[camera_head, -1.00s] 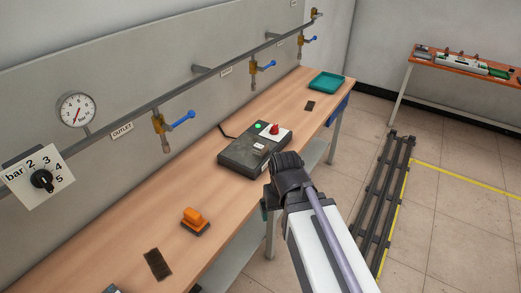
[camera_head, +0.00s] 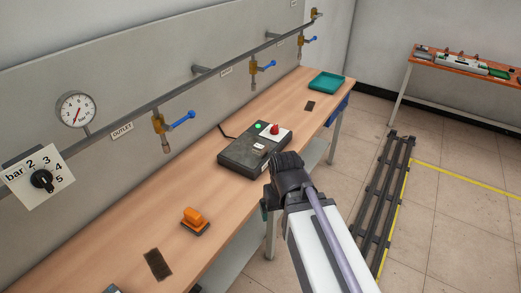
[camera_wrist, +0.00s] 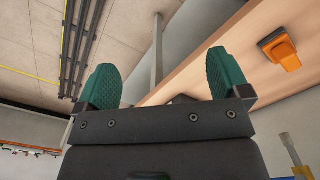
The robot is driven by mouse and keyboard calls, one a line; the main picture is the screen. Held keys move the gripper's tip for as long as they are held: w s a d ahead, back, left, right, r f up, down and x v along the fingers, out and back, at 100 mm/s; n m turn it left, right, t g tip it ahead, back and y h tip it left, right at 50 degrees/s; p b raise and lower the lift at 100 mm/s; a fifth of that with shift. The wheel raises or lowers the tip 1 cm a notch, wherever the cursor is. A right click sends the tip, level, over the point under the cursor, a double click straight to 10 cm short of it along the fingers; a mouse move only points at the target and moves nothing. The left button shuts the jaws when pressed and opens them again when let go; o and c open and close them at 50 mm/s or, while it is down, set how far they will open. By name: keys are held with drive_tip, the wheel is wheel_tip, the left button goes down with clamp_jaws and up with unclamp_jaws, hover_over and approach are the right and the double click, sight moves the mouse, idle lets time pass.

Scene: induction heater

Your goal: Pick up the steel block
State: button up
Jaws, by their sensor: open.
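The induction heater, a dark box (camera_head: 250,158) with a green light and a red knob, sits on the wooden bench. A small greyish block (camera_head: 260,148), likely the steel block, shows on its top near the front right edge, partly hard to make out. My arm's dark wrist is just right of the heater in the head view, and hides my fingers there. In the wrist view my gripper (camera_wrist: 162,76) is open, its two green finger pads wide apart with nothing held between them. A dark thing (camera_wrist: 183,99) shows at the bench edge beyond; I cannot tell what it is.
An orange-handled tool (camera_head: 195,220) and a dark pad (camera_head: 157,264) lie nearer on the bench (camera_head: 225,205). A teal tray (camera_head: 327,82) and another dark pad (camera_head: 309,106) are at the far end. Pipes with blue-handled valves (camera_head: 183,119) run along the wall.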

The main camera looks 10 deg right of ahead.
drive_tip(key=shift+o, duration=0.4)
drive_tip(key=m+t+y+b, duration=0.2)
drive_tip(key=m+t+y, duration=0.1)
drive_tip(key=m, duration=2.4)
approach(261, 144)
drive_tip(key=f, duration=0.1)
drive_tip(key=b+x, duration=1)
drive_tip(key=x, duration=0.1)
drive_tip(key=shift+a+f, duration=0.2)
drive_tip(key=shift+r, duration=0.25)
drive_tip(key=c, duration=1.8)
